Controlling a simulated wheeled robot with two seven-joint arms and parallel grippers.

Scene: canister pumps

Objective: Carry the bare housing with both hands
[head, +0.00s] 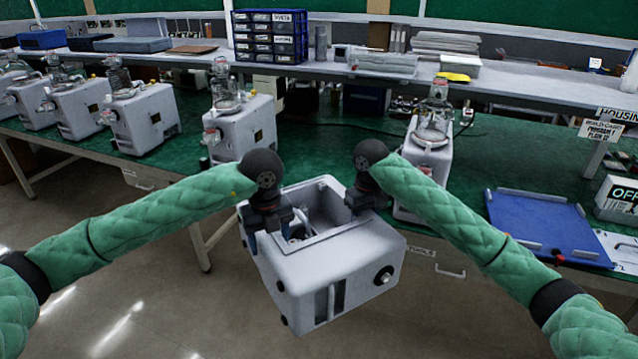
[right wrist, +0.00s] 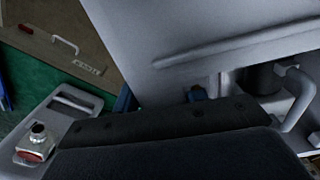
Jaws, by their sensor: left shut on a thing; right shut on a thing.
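The bare housing (head: 335,265) is a pale grey box with an open top, a black knob and a dark slot on its front. It is held in the air in front of the green bench, slightly tilted. My left gripper (head: 272,225) is shut on its left rim. My right gripper (head: 362,205) is shut on its far right rim. The fingertips are partly hidden by the rim. In the right wrist view, a pale housing wall (right wrist: 210,45) fills the upper right, above the dark gripper body.
The green bench (head: 510,160) runs behind the housing. Several complete pumps (head: 145,120) stand on it to the left, and another pump (head: 430,145) stands behind my right arm. A blue tray (head: 540,225) lies at the right. The floor (head: 150,290) at front left is clear.

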